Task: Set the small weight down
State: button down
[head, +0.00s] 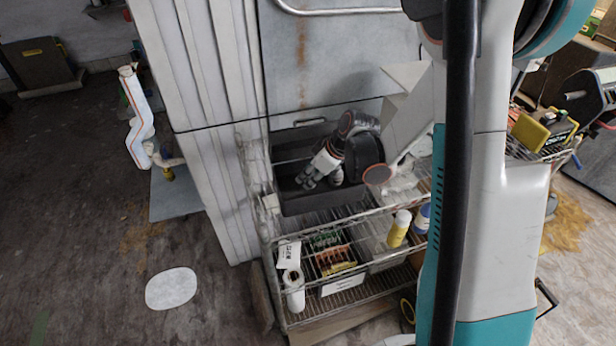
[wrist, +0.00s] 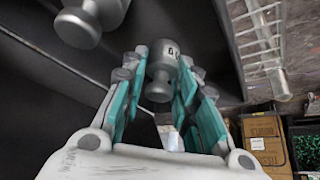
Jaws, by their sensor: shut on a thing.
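My gripper (head: 313,174) is inside the dark grey bin (head: 318,205) on top of the wire cart in the head view. In the wrist view, the teal-padded fingers of my gripper (wrist: 158,85) are shut on the small weight (wrist: 163,62), a grey metal cylinder with a narrower knob and dark marks on its side. Its knob points toward the wrist. A second, larger-looking grey weight (wrist: 88,22) with a similar knob is at the upper left, apart from the fingers. Whether the held weight touches the bin floor cannot be told. In the head view I cannot make it out clearly.
The wire cart (head: 345,230) holds a yellow bottle (head: 398,228), a white roll (head: 293,290) and several packages on lower shelves. A pale panelled wall (head: 215,120) stands left of the bin. In the wrist view, a cardboard box (wrist: 266,143) is at the lower right.

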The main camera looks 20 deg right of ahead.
jog(key=shift+w+a+f, duration=0.2)
jog(key=shift+w+f, duration=0.05)
jog(key=shift+f, duration=0.1)
jog(key=shift+f, duration=0.15)
jog(key=c, duration=1.3)
grip_release()
jog(key=p+v, duration=0.2)
jog(key=v, duration=1)
